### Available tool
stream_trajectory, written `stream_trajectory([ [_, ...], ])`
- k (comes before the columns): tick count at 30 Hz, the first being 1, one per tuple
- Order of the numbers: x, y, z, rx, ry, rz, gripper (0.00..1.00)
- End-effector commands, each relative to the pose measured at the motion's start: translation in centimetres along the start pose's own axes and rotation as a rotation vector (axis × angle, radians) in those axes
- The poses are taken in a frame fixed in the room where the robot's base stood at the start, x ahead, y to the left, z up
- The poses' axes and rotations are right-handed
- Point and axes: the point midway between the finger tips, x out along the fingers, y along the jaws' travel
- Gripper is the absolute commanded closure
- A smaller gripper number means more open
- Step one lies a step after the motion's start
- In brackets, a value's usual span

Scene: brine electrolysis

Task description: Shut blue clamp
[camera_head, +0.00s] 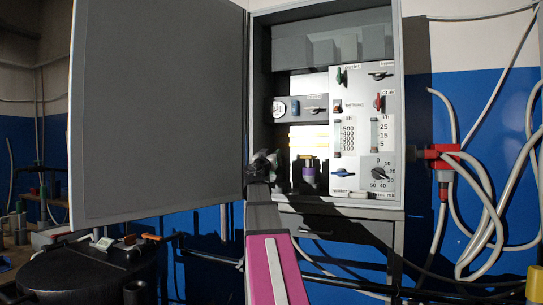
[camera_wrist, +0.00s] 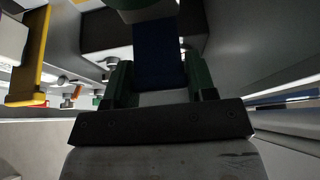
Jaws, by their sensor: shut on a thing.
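A dark blue piece (camera_wrist: 158,50), which looks like the blue clamp, lies between the two green fingers of my gripper (camera_wrist: 159,82) in the wrist view. My gripper is shut on it. In the head view my gripper (camera_head: 263,166) is at the lower left edge of the open cabinet (camera_head: 397,150), beside its inside. The clamp is not clearly visible there, behind my gripper and arm. Its lever position cannot be told.
The grey cabinet door (camera_head: 160,110) stands open at the left. A panel with knobs (camera_head: 362,130) fills the cabinet's right side. A purple-banded item (camera_head: 309,173) stands beside my gripper. A yellow bar (camera_wrist: 30,55) is at the wrist view's left. Grey cables (camera_head: 490,200) hang right.

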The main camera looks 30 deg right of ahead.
Motion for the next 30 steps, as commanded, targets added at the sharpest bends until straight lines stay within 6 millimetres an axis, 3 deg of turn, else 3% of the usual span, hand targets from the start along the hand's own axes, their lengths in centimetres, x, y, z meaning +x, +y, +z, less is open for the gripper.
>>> stream_trajectory([
  [16,-0.18,0.07,0.08,0.002,-0.001,0.0,0.92],
  [17,-0.18,0.07,0.08,0.002,-0.001,0.0,0.46],
  [19,-0.17,0.06,0.07,0.001,-0.001,0.001,0.23],
  [30,-0.3,0.04,0.04,0.001,-0.001,0.0,0.23],
])
